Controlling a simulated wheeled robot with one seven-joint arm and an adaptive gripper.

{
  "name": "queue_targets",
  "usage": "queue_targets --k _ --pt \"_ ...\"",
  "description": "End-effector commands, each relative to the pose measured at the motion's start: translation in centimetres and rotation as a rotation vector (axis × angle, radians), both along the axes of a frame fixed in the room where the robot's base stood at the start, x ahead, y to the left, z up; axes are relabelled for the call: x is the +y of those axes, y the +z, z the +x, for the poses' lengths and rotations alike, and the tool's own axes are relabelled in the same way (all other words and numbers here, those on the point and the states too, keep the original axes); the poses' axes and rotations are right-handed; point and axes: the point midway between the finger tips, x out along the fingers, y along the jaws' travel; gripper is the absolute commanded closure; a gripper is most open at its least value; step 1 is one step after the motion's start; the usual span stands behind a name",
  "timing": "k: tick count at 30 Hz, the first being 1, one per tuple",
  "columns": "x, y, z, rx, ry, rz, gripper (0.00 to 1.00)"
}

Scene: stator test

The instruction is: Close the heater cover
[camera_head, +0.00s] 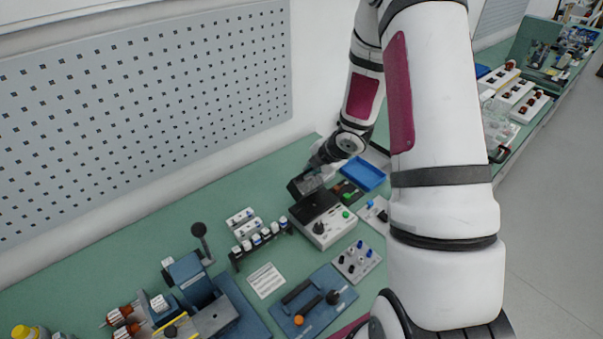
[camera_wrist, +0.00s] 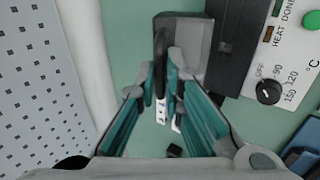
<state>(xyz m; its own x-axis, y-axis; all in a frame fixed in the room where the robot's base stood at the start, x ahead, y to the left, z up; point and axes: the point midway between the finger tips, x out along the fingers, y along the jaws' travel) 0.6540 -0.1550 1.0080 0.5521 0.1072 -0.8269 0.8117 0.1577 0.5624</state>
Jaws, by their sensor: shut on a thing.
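The heater (camera_head: 326,229) is a white and black box with a dial on the green bench in the head view. Its white panel with the temperature dial (camera_wrist: 290,62) shows at the right of the wrist view. The grey heater cover (camera_head: 304,186) stands raised at the heater's back left side, leaving the dark top uncovered. In the wrist view the cover (camera_wrist: 193,38) is at the top middle, with a dark handle (camera_wrist: 160,47) on it. My gripper (camera_wrist: 163,78) is shut on this handle. In the head view my gripper (camera_head: 316,164) is at the cover, its fingertips hard to make out.
A blue tray (camera_head: 363,174) lies behind the heater to the right. A rack of small bottles (camera_head: 262,240) stands left of the heater. A plate with knobs (camera_head: 357,261) and a blue fixture (camera_head: 312,304) lie in front. A pegboard wall (camera_head: 150,110) rises behind the bench.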

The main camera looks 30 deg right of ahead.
Motion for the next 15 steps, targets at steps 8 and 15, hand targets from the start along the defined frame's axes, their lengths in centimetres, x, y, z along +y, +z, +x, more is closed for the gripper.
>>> queue_targets --k 8,15 --pt "0.1 0.0 0.0 -0.002 0.003 0.002 1.0" --pt "-0.3 -0.3 -2.4 0.004 0.001 0.002 1.0"
